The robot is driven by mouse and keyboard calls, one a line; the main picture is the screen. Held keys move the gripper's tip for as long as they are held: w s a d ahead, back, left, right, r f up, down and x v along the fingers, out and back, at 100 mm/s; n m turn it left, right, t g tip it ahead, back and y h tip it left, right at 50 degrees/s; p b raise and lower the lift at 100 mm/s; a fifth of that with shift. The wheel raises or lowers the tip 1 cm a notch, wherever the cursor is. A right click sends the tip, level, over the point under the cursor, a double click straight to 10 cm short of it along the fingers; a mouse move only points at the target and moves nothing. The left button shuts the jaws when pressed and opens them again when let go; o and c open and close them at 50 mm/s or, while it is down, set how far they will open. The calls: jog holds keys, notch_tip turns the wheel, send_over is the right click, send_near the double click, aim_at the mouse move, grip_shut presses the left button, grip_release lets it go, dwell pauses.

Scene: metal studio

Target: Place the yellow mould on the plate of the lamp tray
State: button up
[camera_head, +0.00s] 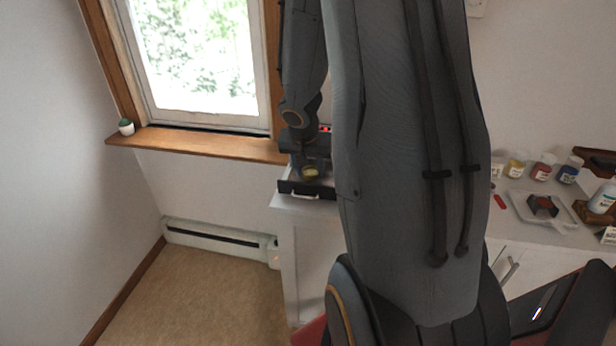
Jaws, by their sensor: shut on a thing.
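The yellow mould (311,172) shows as a small yellowish patch at the end of my arm. My gripper (310,168) is shut on it, seen small and from far off. The dark lamp (325,140) with red lit digits stands on the counter by the window, partly hidden behind my arm. Its tray (290,188), with a black front and a light handle, sticks out below the gripper. The mould is over the tray area. I cannot tell whether it touches the plate, which is mostly hidden.
My arm hides the middle of the white counter (285,202). On its right part stand several small jars (543,167), a pale tray (524,209) with a dark and red block, and a white bottle (603,197).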

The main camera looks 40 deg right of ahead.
jog(key=shift+f, duration=0.75)
jog(key=shift+f+b, duration=0.15)
jog(key=shift+b, duration=0.3)
jog(key=o, duration=1.1)
jog(key=p+v, duration=0.3)
jog(key=v, duration=0.9)
jog(key=s+a+f+n+y, duration=0.1)
jog(key=s+a+n, duration=0.3)
jog(key=a, duration=0.6)
jog(key=s+a+f+n+g+y, duration=0.1)
jog(key=s+a+n, duration=0.4)
jog(key=a, duration=0.5)
jog(key=shift+s+a+f+n+g+y, duration=0.25)
jog(key=shift+s+f+n+g+y, duration=0.05)
jog(key=shift+s+y, duration=0.3)
